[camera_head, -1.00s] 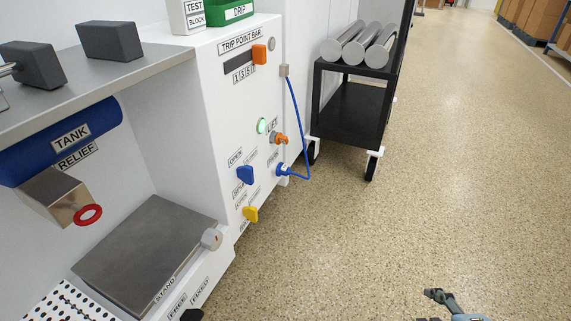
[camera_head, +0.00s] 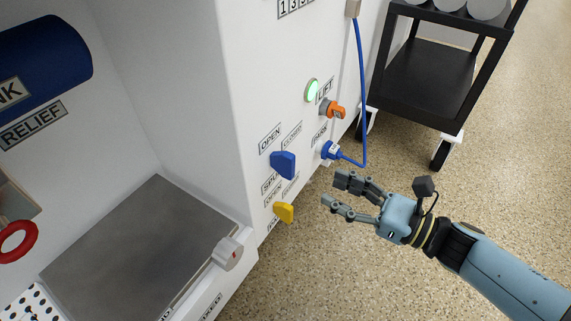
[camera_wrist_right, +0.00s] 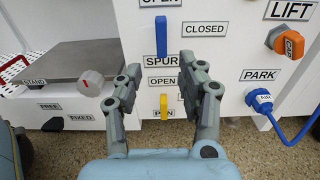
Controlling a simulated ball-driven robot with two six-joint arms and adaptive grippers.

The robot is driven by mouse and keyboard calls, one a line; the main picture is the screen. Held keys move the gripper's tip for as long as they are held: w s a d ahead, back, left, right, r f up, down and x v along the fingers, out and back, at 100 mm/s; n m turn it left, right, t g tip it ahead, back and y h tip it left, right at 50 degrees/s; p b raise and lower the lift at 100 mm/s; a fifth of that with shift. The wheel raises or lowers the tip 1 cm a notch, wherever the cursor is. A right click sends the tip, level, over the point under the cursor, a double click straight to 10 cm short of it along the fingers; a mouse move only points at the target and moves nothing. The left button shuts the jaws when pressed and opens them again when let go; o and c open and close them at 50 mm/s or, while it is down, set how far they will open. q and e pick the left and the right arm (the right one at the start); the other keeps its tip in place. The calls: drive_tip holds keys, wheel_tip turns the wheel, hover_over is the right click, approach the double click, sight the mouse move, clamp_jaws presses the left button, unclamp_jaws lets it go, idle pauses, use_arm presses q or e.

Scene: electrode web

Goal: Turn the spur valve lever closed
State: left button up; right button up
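The spur valve lever is a blue handle (camera_head: 283,164) on the white cabinet front. It also shows in the wrist view (camera_wrist_right: 161,37), upright, below an OPEN label and above the SPUR label, with CLOSED to its right. A yellow lever (camera_head: 284,212) sits below it; it also shows in the wrist view (camera_wrist_right: 164,106). My right gripper (camera_head: 341,190) is open and empty, in front of the panel and right of both levers in the head view. In the wrist view its fingers (camera_wrist_right: 151,75) are spread on either side of the SPUR label, apart from the blue lever. My left gripper is out of view.
A black cart (camera_head: 428,77) stands behind. A grey plate (camera_head: 140,255) and a grey knob (camera_head: 228,253) are at left. Floor is clear at right.

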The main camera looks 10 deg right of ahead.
sight(294, 169)
drive_tip(key=b+x, duration=0.1)
drive_tip(key=x, duration=0.6)
drive_tip(key=shift+w+a+f, duration=0.1)
drive_tip(key=shift+w, duration=0.2)
drive_tip(key=b+x, duration=0.1)
drive_tip(key=x, duration=0.1)
drive_tip(key=shift+w+a, duration=0.2)
drive_tip(key=shift+w, duration=0.05)
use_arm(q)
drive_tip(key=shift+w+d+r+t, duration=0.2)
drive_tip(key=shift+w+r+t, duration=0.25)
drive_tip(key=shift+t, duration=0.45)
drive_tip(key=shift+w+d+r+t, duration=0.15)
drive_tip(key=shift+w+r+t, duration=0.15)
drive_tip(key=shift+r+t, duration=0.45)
use_arm(e)
drive_tip(key=shift+w+a, duration=0.2)
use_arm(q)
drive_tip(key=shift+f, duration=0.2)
use_arm(e)
clamp_jaws()
